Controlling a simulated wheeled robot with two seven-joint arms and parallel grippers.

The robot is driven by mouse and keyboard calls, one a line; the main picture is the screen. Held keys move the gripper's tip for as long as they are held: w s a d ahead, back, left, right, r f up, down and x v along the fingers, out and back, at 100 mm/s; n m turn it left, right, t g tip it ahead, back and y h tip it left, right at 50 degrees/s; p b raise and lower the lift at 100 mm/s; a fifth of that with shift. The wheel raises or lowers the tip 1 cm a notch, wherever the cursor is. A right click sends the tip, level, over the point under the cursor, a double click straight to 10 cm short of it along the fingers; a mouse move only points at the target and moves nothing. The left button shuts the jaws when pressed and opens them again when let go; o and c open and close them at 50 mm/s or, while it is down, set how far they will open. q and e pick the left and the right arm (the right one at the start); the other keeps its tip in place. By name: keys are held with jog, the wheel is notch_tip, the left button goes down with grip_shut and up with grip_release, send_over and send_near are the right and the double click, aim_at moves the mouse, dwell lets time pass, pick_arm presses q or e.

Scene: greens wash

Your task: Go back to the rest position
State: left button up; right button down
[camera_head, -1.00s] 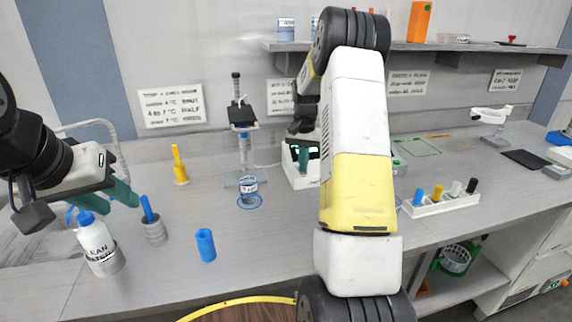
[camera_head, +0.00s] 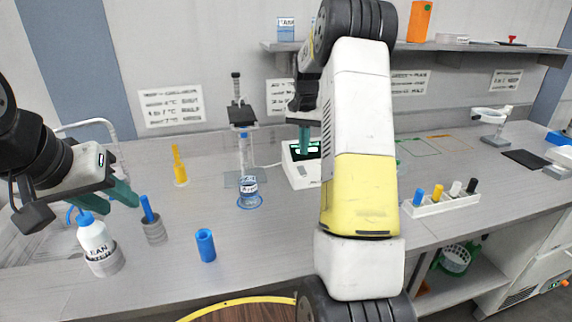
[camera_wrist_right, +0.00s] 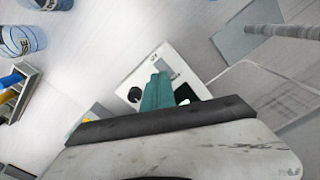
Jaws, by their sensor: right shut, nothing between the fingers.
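My right gripper (camera_head: 304,141) is above the white device (camera_head: 293,175) at the back middle of the bench, partly behind my own right arm. In the right wrist view its green fingers (camera_wrist_right: 157,92) are together with nothing between them, over the same white device (camera_wrist_right: 135,75). My left gripper (camera_head: 112,197) is at the left, its green fingers spread and empty. It is above the white wash bottle (camera_head: 95,238) and just left of a blue-handled tool (camera_head: 147,208) standing in a grey holder (camera_head: 154,230).
A blue cylinder (camera_head: 206,246) and a clear cylinder with a label (camera_head: 248,185) stand mid-bench. A yellow tool (camera_head: 179,165) stands behind. A white rack (camera_head: 440,207) with coloured caps is right of my right arm. A shelf (camera_head: 450,47) runs along the wall.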

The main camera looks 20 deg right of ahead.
jog(key=shift+r, duration=0.1)
dwell(0.3)
jog(key=s+a+r+n+t+y, duration=0.1)
jog(key=s+a+r+n+t, duration=0.1)
jog(key=s+a+r, duration=0.4)
jog(key=s+a+r+n+t, duration=0.1)
jog(key=s+a+r, duration=0.3)
jog(key=s+r, duration=0.35)
jog(key=s+a+n+t, duration=0.1)
jog(key=s+a+n, duration=0.1)
jog(key=s, duration=0.7)
jog(key=s+a+f+n+t+y, duration=0.1)
jog(key=s+a, duration=0.3)
jog(key=s, duration=0.4)
jog(key=shift+s+a+f+n+t, duration=0.2)
jog(key=shift+s+a+n+t, duration=0.15)
jog(key=shift+n+t, duration=0.25)
